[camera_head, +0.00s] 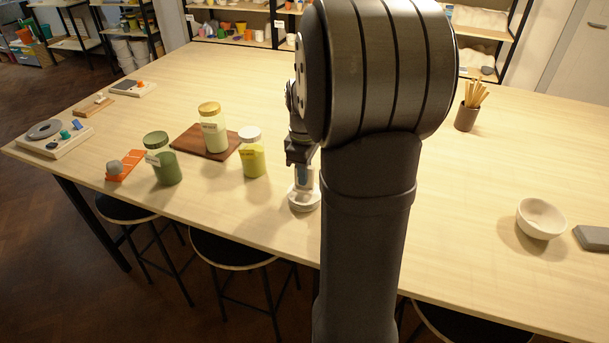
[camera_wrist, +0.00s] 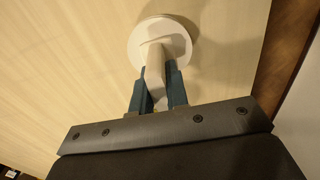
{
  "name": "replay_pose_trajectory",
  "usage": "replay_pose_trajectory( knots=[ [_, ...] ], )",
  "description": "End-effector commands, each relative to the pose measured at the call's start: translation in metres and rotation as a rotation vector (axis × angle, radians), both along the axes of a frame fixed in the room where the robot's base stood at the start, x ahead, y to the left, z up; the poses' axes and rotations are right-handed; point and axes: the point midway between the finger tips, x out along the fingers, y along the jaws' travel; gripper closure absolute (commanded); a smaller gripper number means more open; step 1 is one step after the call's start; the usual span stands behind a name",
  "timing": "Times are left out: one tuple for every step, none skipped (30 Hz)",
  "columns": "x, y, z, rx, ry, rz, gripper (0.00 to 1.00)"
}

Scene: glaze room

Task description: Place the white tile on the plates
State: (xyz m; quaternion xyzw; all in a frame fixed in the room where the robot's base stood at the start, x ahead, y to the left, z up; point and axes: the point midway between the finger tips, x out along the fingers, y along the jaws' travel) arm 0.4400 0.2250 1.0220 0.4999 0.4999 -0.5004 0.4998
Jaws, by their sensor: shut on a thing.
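My gripper (camera_wrist: 162,72) points down at the table, left of my arm in the head view (camera_head: 303,180). Its blue fingers are shut on the narrow upright part of a white round-based piece (camera_wrist: 181,36). The piece's wide disc-like base shows beyond the fingertips, and in the head view (camera_head: 304,201) it is low at the tabletop. I cannot tell whether it rests there. I cannot make out a flat white tile for certain, and no stack of plates shows clearly. My arm hides the middle of the table.
On the wooden table (camera_head: 230,80), a green jar (camera_head: 167,168), a cream jar (camera_head: 213,135) on a brown board (camera_head: 190,141) and a yellow-green jar (camera_head: 252,160) stand left. Small boards lie far left. A white bowl (camera_head: 541,218) and a pencil cup (camera_head: 466,116) stand right.

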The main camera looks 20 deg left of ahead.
Motion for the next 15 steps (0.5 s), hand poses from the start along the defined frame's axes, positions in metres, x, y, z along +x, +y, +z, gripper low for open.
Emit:
replay_pose_trajectory(
  knots=[
    [-0.0001, -0.0002, -0.0074, -0.001, 0.002, 0.000, 1.00],
    [0.0001, -0.0001, -0.0098, 0.000, 0.001, 0.000, 1.00],
    [0.0001, -0.0002, -0.0115, 0.000, 0.000, 0.000, 1.00],
    [0.0001, -0.0001, -0.0119, 0.000, 0.000, 0.000, 1.00],
    [0.0002, -0.0001, -0.0117, 0.001, -0.001, 0.000, 1.00],
    [0.0003, -0.0001, -0.0114, 0.001, -0.001, 0.000, 1.00],
    [0.0003, -0.0001, -0.0113, 0.001, -0.001, 0.000, 1.00],
    [0.0003, -0.0001, -0.0113, 0.001, -0.001, 0.000, 1.00],
    [0.0003, -0.0001, -0.0113, 0.001, -0.001, 0.000, 1.00],
    [0.0002, -0.0002, -0.0116, 0.000, -0.001, 0.000, 1.00],
    [0.0002, -0.0002, -0.0123, 0.000, -0.001, 0.000, 1.00],
    [0.0001, -0.0002, -0.0135, 0.000, 0.000, 0.000, 1.00],
    [0.0001, -0.0002, -0.0145, 0.000, 0.000, 0.000, 1.00],
    [0.0001, -0.0002, -0.0150, 0.000, 0.000, 0.000, 0.84],
    [0.0002, -0.0002, -0.0146, 0.000, -0.001, 0.000, 0.76]
  ],
)
